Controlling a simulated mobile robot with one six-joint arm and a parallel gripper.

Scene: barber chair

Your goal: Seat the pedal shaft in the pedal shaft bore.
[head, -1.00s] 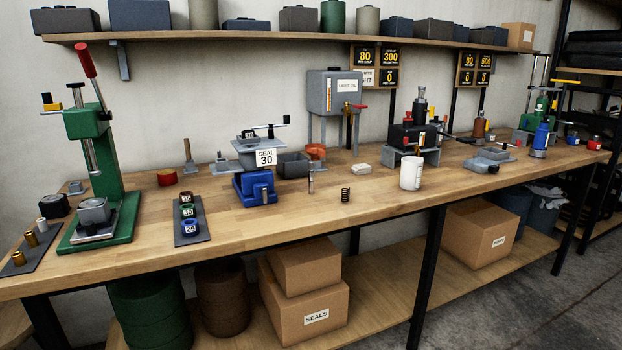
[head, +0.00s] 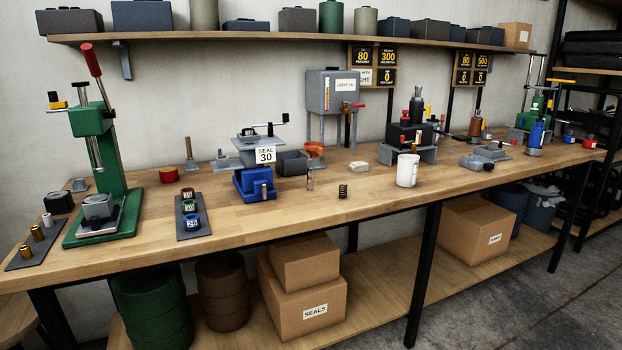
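My gripper is not in view. I cannot pick out the pedal shaft or the pedal shaft bore with certainty at this size. A small slim upright metallic piece (head: 310,180) stands on the bench near its middle. A black block assembly (head: 408,134) with upright cylinders and a side lever stands on a grey stand (head: 424,155) at the right of the bench.
A green press (head: 95,170) stands at the left of the wooden bench (head: 330,215). A dark spring (head: 343,192), a white cup (head: 407,170) and a tray of marked rings (head: 190,232) stand nearer the front. Much of the front strip is clear. Boxes (head: 303,300) sit underneath.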

